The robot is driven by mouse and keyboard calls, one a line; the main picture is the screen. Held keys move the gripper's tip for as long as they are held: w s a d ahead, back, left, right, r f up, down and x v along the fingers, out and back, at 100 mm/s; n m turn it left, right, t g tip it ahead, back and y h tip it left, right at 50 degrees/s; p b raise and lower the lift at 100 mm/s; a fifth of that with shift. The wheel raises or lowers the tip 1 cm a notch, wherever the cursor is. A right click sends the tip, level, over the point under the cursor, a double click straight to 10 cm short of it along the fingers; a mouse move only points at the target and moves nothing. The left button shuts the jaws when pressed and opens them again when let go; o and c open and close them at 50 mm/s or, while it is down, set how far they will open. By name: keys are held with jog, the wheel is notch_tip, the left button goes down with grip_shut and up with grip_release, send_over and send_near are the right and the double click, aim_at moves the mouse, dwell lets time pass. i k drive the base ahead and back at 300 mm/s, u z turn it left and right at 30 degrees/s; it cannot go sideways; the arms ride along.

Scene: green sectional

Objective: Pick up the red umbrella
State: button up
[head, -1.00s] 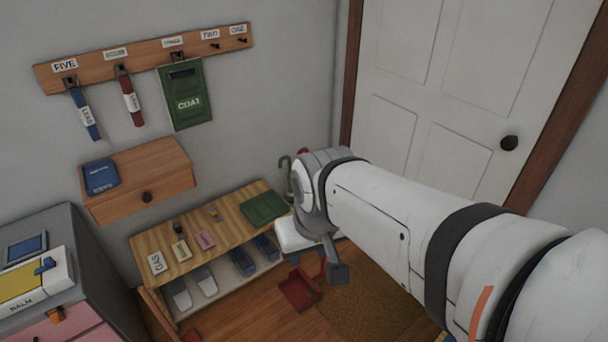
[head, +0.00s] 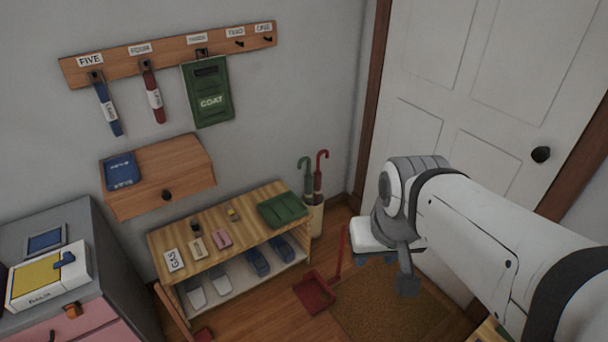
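The red umbrella (head: 321,172) stands upright in a pale umbrella stand (head: 315,220) in the corner, between the low shelf and the door. Its hooked red handle is at the top, and its lower part is hidden in the stand. A green umbrella (head: 306,177) stands in the same holder, just left of it. My gripper (head: 404,284) is to the right of the stand in the picture, pointing down over the brown mat and apart from both umbrellas. One grey finger shows; I cannot see whether the fingers are open or shut.
A low wooden shelf (head: 185,241) with shoes, tags and a folded green item stands left of the umbrella stand. A red dustpan (head: 314,292) lies beside the brown mat (head: 375,315). The white door (head: 470,90) is behind my arm.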

aim_at(317, 174)
jog(key=u, duration=0.2)
jog(key=i, duration=1.45)
jog(key=z, duration=0.35)
